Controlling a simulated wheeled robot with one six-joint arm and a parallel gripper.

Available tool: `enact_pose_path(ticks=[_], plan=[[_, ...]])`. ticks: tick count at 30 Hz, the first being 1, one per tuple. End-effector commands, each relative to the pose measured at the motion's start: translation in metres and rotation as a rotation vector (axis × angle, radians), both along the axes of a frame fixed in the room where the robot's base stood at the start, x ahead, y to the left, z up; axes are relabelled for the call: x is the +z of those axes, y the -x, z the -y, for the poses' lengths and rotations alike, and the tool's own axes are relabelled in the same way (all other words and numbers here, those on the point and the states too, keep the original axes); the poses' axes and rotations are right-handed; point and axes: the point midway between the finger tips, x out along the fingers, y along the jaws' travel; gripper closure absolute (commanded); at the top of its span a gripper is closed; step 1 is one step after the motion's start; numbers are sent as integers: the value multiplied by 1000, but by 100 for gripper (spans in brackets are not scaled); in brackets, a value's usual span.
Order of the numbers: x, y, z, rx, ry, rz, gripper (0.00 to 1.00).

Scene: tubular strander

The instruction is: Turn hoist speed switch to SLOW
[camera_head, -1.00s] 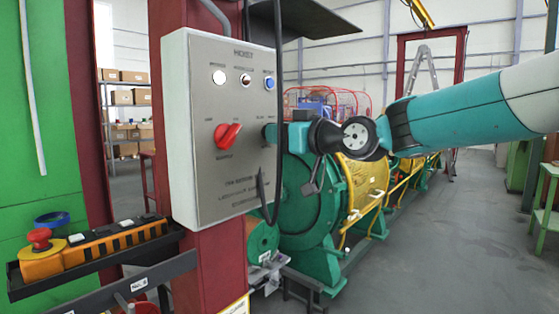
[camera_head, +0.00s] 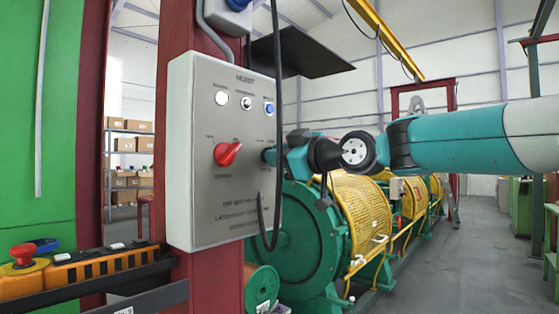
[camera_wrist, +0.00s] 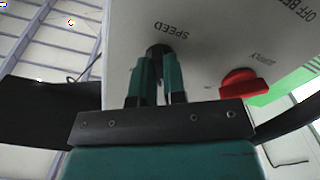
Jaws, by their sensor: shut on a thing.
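The grey hoist panel (camera_head: 235,195) is fixed to a dark red post. In the wrist view, a black speed knob (camera_wrist: 158,50) sits beside the SPEED lettering, and my gripper (camera_wrist: 156,68) is shut on it with one finger on each side. The knob's pointing direction is hidden between the fingers. In the head view, my gripper (camera_head: 269,156) reaches the panel's right side, and the knob cannot be made out there. A red rotary supply switch (camera_head: 227,154) is on the panel to the left; it also shows in the wrist view (camera_wrist: 239,82).
A black cable (camera_head: 277,120) hangs in front of the panel's right edge, close to my gripper. Three small lights or buttons (camera_head: 246,103) are along the panel's top. An orange pendant (camera_head: 100,265) lies on a black shelf at lower left. Green-and-yellow machinery (camera_head: 355,215) stands behind.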

Motion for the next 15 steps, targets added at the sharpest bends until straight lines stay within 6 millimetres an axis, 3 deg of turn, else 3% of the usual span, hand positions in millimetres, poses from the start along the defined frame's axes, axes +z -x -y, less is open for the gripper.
enact_pose_path(ticks=[8, 9, 11, 12, 15], plan=[[1, 1, -1, 4, 1, 3, 100], [1, 1, -1, 4, 1, 3, 82], [1, 1, -1, 4, 1, 3, 68], [1, 1, -1, 3, 1, 3, 63], [0, 1, 0, 2, 0, 2, 63]])
